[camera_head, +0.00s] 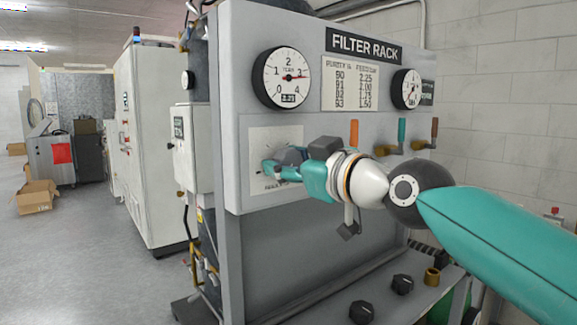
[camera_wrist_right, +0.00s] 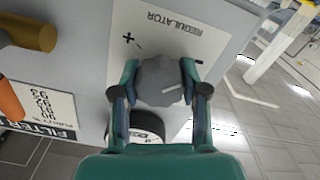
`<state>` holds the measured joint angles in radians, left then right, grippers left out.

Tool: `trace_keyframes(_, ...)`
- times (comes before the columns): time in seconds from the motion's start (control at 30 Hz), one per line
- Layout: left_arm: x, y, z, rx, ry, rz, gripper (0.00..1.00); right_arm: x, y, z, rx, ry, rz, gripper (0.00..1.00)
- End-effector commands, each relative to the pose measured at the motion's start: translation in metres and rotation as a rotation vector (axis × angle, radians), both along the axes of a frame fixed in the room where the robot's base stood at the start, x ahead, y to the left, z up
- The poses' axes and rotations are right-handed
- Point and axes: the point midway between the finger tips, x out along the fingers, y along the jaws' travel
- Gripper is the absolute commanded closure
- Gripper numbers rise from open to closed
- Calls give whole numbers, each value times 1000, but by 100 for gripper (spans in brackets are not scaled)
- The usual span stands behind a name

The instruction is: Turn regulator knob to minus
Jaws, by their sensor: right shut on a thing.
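The regulator knob (camera_wrist_right: 160,82) is grey with a short white mark, and sits on a white plate (camera_wrist_right: 205,45) labelled REGULATOR with a plus sign. My right gripper (camera_wrist_right: 159,74) has one finger on each side of the knob and is shut on it. The left gripper is not in view.
The FILTER RACK panel carries a large round gauge (camera_head: 281,78), its needle near 3, a purity table (camera_head: 350,83) and a smaller gauge (camera_head: 406,90). Orange (camera_head: 354,132) and teal (camera_head: 402,130) valve levers stand right of the plate. Black knobs (camera_head: 402,284) are below. Open floor lies left.

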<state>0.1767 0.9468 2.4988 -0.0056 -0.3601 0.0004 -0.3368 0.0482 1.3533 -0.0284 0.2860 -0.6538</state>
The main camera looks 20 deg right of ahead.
Motion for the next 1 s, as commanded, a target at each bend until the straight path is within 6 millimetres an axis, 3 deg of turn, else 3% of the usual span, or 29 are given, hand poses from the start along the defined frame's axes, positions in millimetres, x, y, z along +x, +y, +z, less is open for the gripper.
trace_keyframes(0.03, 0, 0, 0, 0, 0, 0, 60, 0, 0, 0, -3, 0, 0, 91)
trace_keyframes(0.07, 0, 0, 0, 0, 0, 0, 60, 0, 0, 0, -3, 0, 0, 54)
trace_keyframes(0.2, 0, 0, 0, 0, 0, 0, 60, 0, 0, 0, -2, 0, 0, 31)
trace_keyframes(0.67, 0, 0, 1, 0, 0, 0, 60, -8, -3, 0, 0, 0, 0, 30)
trace_keyframes(1.0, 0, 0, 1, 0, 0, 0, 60, -66, -25, 1, 1, -2, -1, 30)
